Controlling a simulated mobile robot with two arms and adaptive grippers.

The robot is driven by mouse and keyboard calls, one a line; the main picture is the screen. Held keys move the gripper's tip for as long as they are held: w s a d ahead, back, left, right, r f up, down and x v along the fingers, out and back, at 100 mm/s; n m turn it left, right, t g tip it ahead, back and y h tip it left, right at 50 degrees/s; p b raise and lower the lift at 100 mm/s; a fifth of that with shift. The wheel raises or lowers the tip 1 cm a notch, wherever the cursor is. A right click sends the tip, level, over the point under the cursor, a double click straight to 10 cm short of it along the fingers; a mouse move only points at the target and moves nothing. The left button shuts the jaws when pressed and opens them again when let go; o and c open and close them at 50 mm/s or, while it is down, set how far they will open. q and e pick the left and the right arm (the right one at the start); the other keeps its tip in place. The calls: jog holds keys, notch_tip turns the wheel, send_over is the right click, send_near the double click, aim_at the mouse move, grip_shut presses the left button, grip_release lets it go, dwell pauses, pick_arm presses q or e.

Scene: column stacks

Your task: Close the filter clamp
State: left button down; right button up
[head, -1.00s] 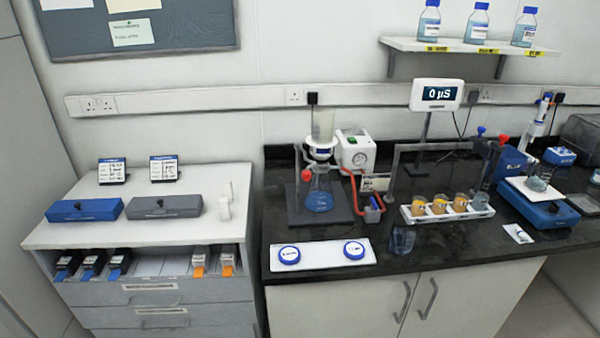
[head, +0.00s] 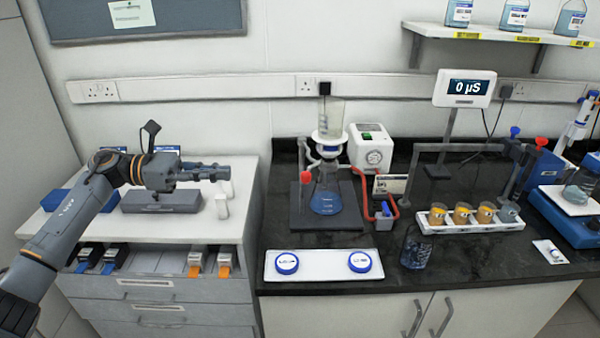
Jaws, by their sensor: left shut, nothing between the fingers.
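The filter assembly stands on a dark base plate (head: 347,213) on the black bench. It has a clear funnel (head: 331,113) on a white collar (head: 328,138), above a conical flask (head: 327,200) with blue liquid. The clamp is too small to make out at the collar, and I cannot tell its state. A red-topped part (head: 305,178) stands just left of the flask. My left gripper (head: 222,173) is shut and empty above the white cabinet, pointing right toward the filter assembly and well apart from it. My right gripper is not in view.
A white pump (head: 371,147) with red tubing stands right of the flask. A white tray with two blue-lidded dishes (head: 324,268) lies in front. A rack of sample cups (head: 470,226) and a dark glass beaker (head: 416,247) are farther right. A grey box (head: 162,201) lies below my gripper.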

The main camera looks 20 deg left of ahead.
pick_arm(q)
jog(key=r+p+x, duration=0.1)
jog(key=p+x, duration=0.6)
jog(key=x, duration=0.6)
jog(key=shift+s+d+f+p, duration=0.2)
jog(key=shift+d+f+p, duration=0.2)
jog(key=shift+d+f, duration=0.1)
